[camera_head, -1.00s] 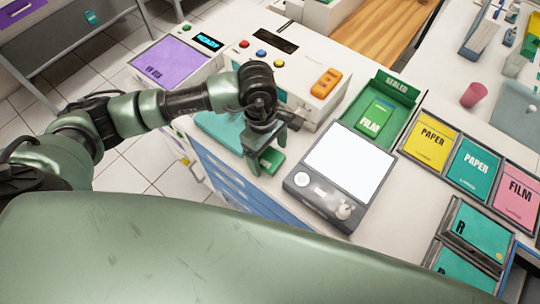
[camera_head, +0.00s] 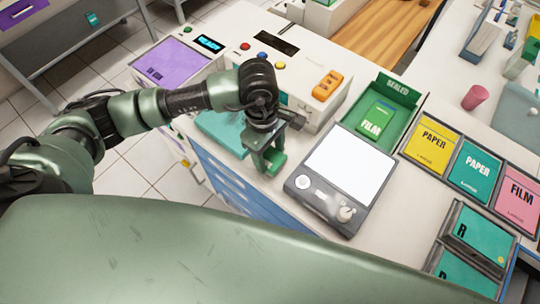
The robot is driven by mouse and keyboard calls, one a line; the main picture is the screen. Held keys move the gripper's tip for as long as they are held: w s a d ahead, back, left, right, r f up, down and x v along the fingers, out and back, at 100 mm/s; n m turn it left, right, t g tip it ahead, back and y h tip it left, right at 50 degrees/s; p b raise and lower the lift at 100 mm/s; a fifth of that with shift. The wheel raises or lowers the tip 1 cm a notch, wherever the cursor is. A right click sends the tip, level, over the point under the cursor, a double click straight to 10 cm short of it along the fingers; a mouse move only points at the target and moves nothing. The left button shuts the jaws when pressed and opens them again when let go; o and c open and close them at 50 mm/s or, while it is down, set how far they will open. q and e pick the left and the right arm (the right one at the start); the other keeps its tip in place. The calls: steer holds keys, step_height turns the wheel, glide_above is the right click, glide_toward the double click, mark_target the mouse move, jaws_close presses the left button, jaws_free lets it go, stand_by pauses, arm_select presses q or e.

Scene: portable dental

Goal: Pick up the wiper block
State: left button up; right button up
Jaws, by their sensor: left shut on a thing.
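A small green block, which I take for the wiper block (camera_head: 277,166), is at the counter's near edge, left of the grey light panel. My left gripper (camera_head: 267,165) points down over it and is shut on it. The fingers hide part of the block. I cannot tell whether the block still touches the counter. My right gripper is not in view.
The grey light panel (camera_head: 302,204) is close on the right. A teal mat (camera_head: 222,132) lies to the left.

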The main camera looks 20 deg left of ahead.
mark_target(270, 157)
arm_select(q)
step_height(270, 157, up, 19)
steer(key=b, duration=0.3)
steer(key=shift+f, duration=0.2)
